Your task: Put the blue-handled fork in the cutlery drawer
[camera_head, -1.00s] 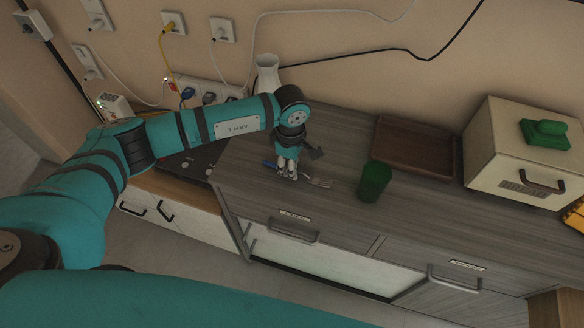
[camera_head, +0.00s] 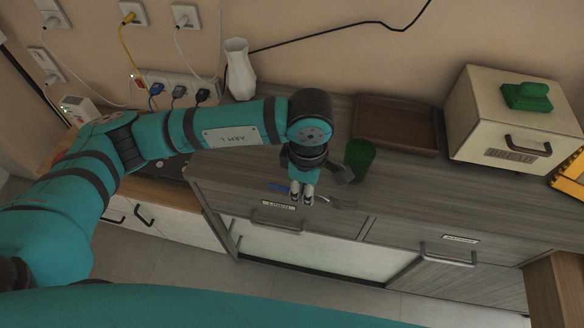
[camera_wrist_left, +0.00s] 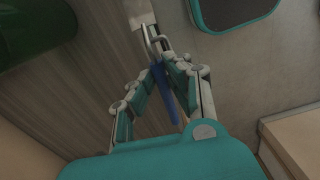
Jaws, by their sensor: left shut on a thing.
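The fork has a blue handle (camera_head: 279,187) and a grey metal head (camera_head: 340,204). My left gripper (camera_head: 302,199) is shut on the fork, and the fork lies crosswise near the front edge of the grey wood counter. The left wrist view also shows the blue handle (camera_wrist_left: 163,92) between the fingers (camera_wrist_left: 166,72). The counter front has a left drawer with a bar handle (camera_head: 277,222) and a right drawer with a bar handle (camera_head: 447,257). Both drawers are shut. Their labels are too small to read surely. My right gripper is not in view.
A green cup (camera_head: 360,158) stands just right of my left gripper. Behind are a white vase (camera_head: 239,70), a brown tray (camera_head: 397,148) and a cream bread box (camera_head: 486,133) with a green object (camera_head: 527,96) on top. Floor (camera_head: 165,262) is clear in front.

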